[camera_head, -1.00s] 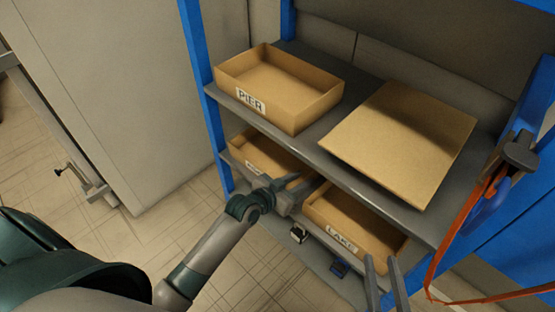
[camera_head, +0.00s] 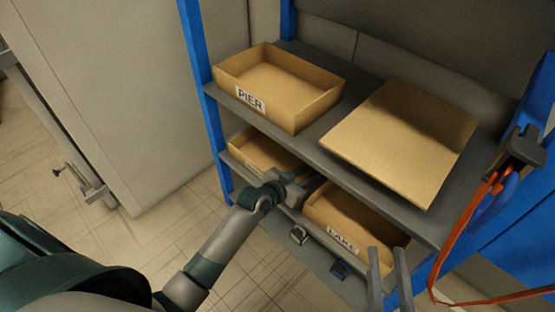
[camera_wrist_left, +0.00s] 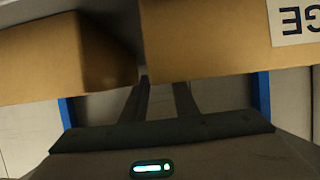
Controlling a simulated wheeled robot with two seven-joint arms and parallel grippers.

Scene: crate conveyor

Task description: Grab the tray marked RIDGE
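In the left wrist view a cardboard tray (camera_wrist_left: 215,45) carries a white label, upside down, with only "GE" in frame, fitting RIDGE. In the head view the tray (camera_head: 262,150) on the lower shelf below PIER appears to be it; its label is mostly hidden. My left gripper (camera_head: 308,182) is between this tray and the LAKE tray (camera_head: 350,215). In the left wrist view its fingers (camera_wrist_left: 162,84) are apart, near the gap between two trays; whether they touch a wall I cannot tell. My right gripper (camera_head: 387,250) is open and empty in front of the LAKE tray.
The PIER tray (camera_head: 285,85) and a flat cardboard piece (camera_head: 405,140) are on the upper shelf (camera_head: 325,160), whose front edge overhangs my left gripper. Blue posts (camera_head: 197,60) frame the rack. An orange strap (camera_head: 460,235) hangs at right.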

